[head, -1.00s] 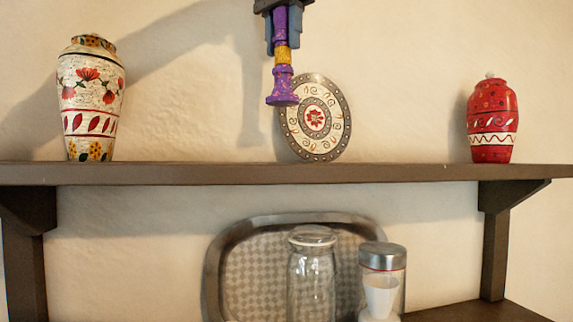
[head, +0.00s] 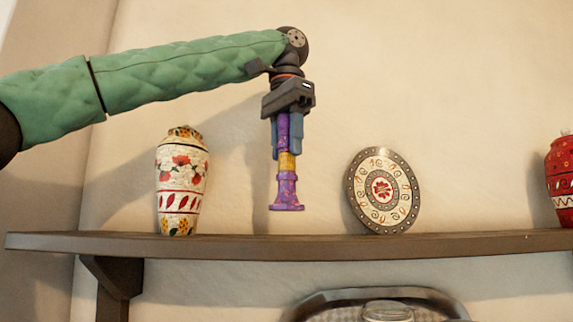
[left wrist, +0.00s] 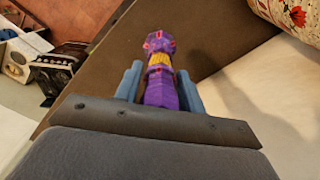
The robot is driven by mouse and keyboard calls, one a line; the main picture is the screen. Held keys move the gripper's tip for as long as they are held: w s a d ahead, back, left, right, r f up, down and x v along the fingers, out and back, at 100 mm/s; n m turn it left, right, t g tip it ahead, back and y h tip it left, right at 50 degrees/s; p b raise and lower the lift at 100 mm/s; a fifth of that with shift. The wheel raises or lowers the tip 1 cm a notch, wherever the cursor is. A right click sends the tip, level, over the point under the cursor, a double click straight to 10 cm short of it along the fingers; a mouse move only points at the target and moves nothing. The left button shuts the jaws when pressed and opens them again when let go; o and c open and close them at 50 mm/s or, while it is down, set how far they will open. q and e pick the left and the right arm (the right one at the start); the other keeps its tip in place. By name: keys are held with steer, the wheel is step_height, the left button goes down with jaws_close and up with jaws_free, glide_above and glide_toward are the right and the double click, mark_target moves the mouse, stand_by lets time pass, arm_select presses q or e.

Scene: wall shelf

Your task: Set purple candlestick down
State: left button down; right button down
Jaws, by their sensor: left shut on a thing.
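The purple candlestick (head: 286,190) has a yellow band and a flared base. My left gripper (head: 288,148) is shut on its upper part and holds it upright, base down. In the head view the base shows a little above the wooden shelf (head: 300,247), with a gap between them. In the left wrist view the candlestick (left wrist: 159,72) sits between the two blue fingers (left wrist: 160,92), its far end over the brown shelf board (left wrist: 200,38). My right gripper is in no view.
A floral vase (head: 182,180) stands on the shelf left of the candlestick. A round decorated plate (head: 384,190) leans at the wall to the right, and a red jar (head: 562,180) stands farther right. A metal tray (head: 330,298) is below. The shelf between vase and plate looks clear.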

mark_target(290, 164)
arm_select(q)
steer(key=f, duration=0.1)
steer(key=w+d+f, duration=0.1)
steer(key=shift+f, duration=0.3)
steer(key=shift+a+f, duration=0.3)
steer(key=shift+f, duration=0.3)
steer(key=shift+s+a+f, duration=0.15)
steer(key=shift+f, duration=0.1)
steer(key=shift+d+f, duration=0.1)
steer(key=shift+d, duration=0.2)
steer(key=c, duration=0.9)
jaws_free()
steer(key=shift+a, duration=0.15)
steer(key=shift+o, duration=0.2)
steer(key=shift+r, duration=6.1)
